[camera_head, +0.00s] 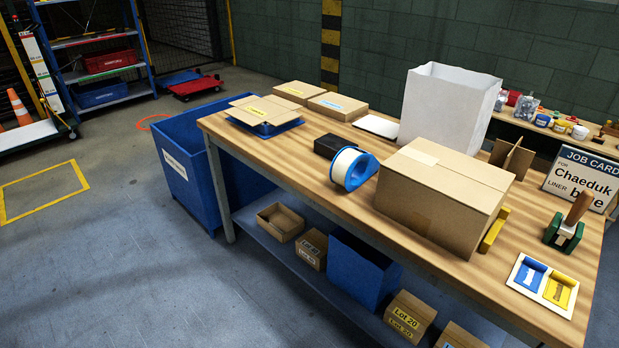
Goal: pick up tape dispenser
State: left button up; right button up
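A roll-shaped thing with a blue rim and a wide white band (343,167) stands on its edge on the wooden workbench (290,165), near the front edge. It looks like the tape dispenser or a roll of tape; I cannot tell which. A black block-like thing (328,146) lies just behind it to the left, and I cannot tell if the two touch. Neither of my grippers shows in the head view.
A large closed cardboard box (440,205) stands right of the roll. Behind are a white bin (445,108), flat boxes (340,105) and a white flat item (377,126). A blue bin (185,165) stands left of the bench. Bare bench top lies left of the roll.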

aim_at(350, 168)
jog(key=u, duration=0.75)
jog(key=k, duration=1.05)
jog(key=u, duration=0.7)
jog(key=i, duration=1.9)
jog(key=z, duration=1.6)
jog(key=i, duration=0.9)
jog(key=z, duration=0.95)
